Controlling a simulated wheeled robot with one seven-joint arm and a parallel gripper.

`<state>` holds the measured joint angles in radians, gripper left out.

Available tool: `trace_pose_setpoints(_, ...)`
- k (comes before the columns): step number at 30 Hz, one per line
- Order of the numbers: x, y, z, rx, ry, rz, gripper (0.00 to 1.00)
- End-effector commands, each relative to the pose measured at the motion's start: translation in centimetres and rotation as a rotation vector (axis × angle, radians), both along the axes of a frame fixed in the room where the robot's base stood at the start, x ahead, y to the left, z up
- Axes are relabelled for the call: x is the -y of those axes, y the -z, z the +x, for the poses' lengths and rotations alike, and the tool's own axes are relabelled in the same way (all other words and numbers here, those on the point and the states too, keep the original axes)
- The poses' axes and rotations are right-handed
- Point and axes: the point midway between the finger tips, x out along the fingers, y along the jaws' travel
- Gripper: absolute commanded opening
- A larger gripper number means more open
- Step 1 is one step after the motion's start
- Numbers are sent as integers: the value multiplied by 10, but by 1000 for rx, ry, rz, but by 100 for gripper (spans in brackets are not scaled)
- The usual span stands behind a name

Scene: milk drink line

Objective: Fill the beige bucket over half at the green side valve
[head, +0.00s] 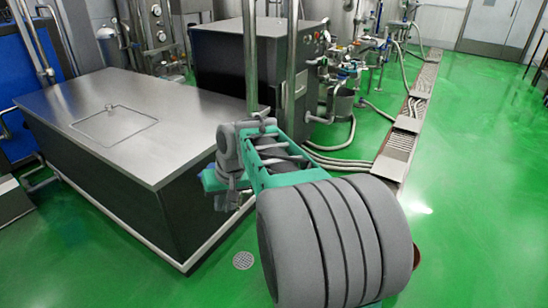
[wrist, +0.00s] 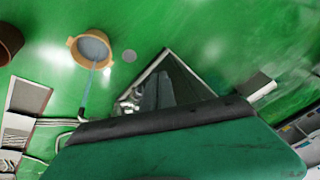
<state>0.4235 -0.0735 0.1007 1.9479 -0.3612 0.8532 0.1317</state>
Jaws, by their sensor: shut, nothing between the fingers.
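The beige bucket (wrist: 72,42) stands on the green floor at the upper left of the wrist view, seen from above. A grey-blue surface shows inside it; I cannot tell how high it stands. A thin blue-grey streak (wrist: 87,93) runs from the bucket's mouth down toward the pipes; I cannot tell if it is liquid. My gripper (wrist: 165,122) fills the bottom of the wrist view as a wide green shape with a dark edge. It is shut and empty, apart from the bucket in the picture. I cannot make out the green side valve. I do not see the beige bucket in the head view.
A brown container (wrist: 10,42) is at the left edge of the wrist view. In the head view, a steel-topped cabinet (head: 150,140) stands left of my arm. A drain channel (head: 398,148) crosses the floor; the right side is open.

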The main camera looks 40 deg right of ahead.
Motion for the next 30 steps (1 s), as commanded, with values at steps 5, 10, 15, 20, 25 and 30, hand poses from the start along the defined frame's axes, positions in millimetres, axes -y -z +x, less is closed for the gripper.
trace_pose_setpoints(5,180,-25,59,116,186,114,0)
trace_pose_setpoints(10,305,-16,39,210,287,171,0)
trace_pose_setpoints(15,343,-6,23,244,316,188,0)
trace_pose_setpoints(20,341,11,34,244,315,189,0)
trace_pose_setpoints(25,337,40,55,242,317,188,0)
trace_pose_setpoints(30,333,70,78,243,315,188,0)
